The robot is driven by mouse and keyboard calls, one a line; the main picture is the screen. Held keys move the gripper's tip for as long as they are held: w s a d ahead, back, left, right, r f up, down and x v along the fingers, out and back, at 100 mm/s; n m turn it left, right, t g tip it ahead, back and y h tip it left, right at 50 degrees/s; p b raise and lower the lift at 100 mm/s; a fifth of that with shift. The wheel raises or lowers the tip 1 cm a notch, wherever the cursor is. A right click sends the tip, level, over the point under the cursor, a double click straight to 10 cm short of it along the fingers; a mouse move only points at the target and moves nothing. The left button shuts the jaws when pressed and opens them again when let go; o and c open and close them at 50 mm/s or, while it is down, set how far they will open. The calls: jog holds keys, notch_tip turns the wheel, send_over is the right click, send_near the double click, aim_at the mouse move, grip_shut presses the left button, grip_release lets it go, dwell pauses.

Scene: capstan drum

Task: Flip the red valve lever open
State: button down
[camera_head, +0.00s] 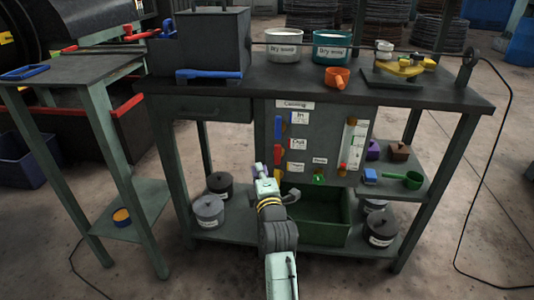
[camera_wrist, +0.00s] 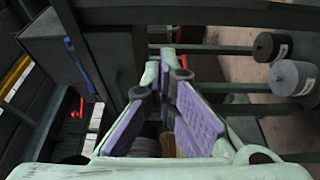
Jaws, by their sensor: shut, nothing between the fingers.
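The red lever (camera_head: 279,153) is on the front panel of the workbench, beside a label that seems to read "Out". A blue lever (camera_head: 278,127) is above it and a yellow one (camera_head: 280,172) below. My gripper (camera_head: 260,170) is in front of the panel, a little left of and below the red lever, and appears apart from it. In the wrist view my gripper's purple-padded fingers (camera_wrist: 170,72) are close together with nothing held between them. I cannot clearly make out the red lever in the wrist view.
The bench top (camera_head: 430,95) carries pots, a scale and an orange scoop (camera_head: 337,77). A green bin (camera_head: 318,232) and lidded pots (camera_head: 208,209) stand on the lower shelf. A flow tube (camera_head: 352,145) is at the panel's right. A side table (camera_head: 65,75) stands left.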

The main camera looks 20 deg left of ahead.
aim_at(278, 152)
jog(key=p+x, duration=0.3)
jog(key=x, duration=0.7)
jog(key=d, duration=0.4)
jog(key=shift+w, duration=0.35)
jog(key=shift+d+f, duration=0.1)
